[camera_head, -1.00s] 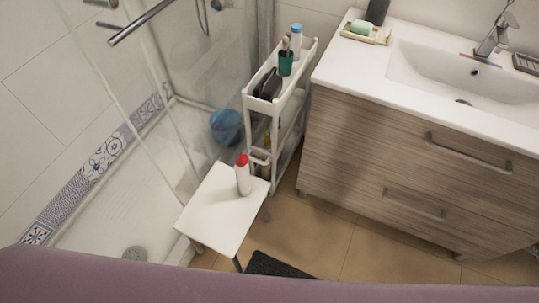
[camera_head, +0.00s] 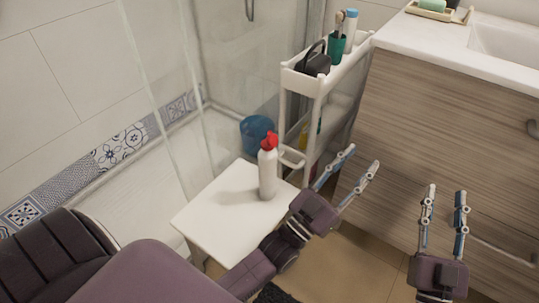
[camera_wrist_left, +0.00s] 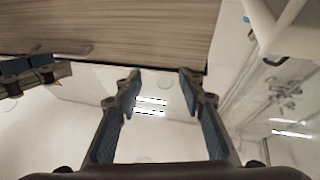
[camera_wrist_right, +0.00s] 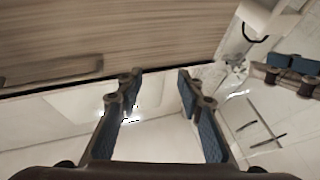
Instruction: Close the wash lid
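A white wash bottle (camera_head: 268,172) with a red lid (camera_head: 269,142) stands upright on a white stool (camera_head: 222,213) in the head view. Whether the lid is open is hard to tell; its top looks slightly raised. My left gripper (camera_head: 361,158) is open and empty, to the right of the bottle and in front of the cart. My right gripper (camera_head: 445,192) is open and empty, further right in front of the wooden cabinet. Both wrist views show spread fingers, the left (camera_wrist_left: 160,75) and the right (camera_wrist_right: 158,76), with nothing between them. The bottle is not seen in either wrist view.
A narrow white cart (camera_head: 303,82) behind the stool holds a black bag (camera_head: 314,64), a green cup (camera_head: 337,48) and a bottle. A wooden cabinet (camera_head: 420,120) with a sink stands right. A blue bucket (camera_head: 256,133) and glass shower panel lie behind the stool.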

